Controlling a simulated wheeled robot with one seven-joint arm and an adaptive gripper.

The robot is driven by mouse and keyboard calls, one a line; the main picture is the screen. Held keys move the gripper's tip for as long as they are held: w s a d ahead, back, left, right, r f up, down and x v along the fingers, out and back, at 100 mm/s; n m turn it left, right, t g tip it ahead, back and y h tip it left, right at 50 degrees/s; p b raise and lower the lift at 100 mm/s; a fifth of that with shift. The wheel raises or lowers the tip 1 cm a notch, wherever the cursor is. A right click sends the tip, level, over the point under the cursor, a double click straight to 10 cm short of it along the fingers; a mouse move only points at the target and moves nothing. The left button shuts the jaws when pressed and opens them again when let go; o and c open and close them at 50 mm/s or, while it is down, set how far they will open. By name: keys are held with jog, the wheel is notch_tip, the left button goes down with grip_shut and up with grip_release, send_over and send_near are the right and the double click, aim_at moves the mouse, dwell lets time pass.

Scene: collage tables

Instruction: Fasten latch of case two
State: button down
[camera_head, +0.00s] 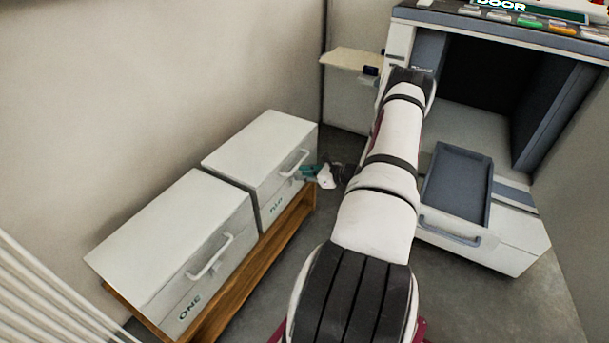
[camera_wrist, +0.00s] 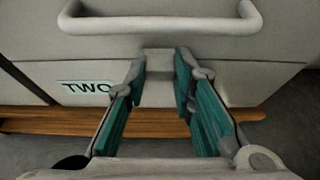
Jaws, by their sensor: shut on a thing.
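Case two (camera_head: 258,150) is a pale grey box with a closed lid, on a wooden bench. Its white handle (camera_head: 294,163) runs across the top of the wrist view (camera_wrist: 160,24), above the lid seam. The "TWO" label (camera_wrist: 86,88) is left of my gripper in the wrist view. The latch (camera_wrist: 159,62), a small light grey block on the front face below the handle, sits between my teal fingertips. My gripper (camera_wrist: 160,75) is shut on this latch. In the head view my gripper (camera_head: 308,172) is at the front of case two, and the latch is hidden.
Case one (camera_head: 170,245) stands nearer on the same bench (camera_head: 262,255), its handle sticking out. To the right stands a large grey machine (camera_head: 430,120) with a dark opening and a pulled-out tray (camera_head: 458,185). A small shelf (camera_head: 350,60) is at the back. Floor shows between.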

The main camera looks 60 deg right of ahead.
jog(key=shift+w+r+g+p, duration=0.25)
jog(key=shift+w+g+p, duration=0.15)
jog(key=shift+g, duration=0.3)
jog(key=c, duration=1.4)
grip_release()
jog(key=shift+w, duration=0.1)
jog(key=shift+o, duration=0.2)
jog(key=a+v, duration=0.1)
jog(key=v, duration=1.1)
jog(key=shift+d, duration=0.4)
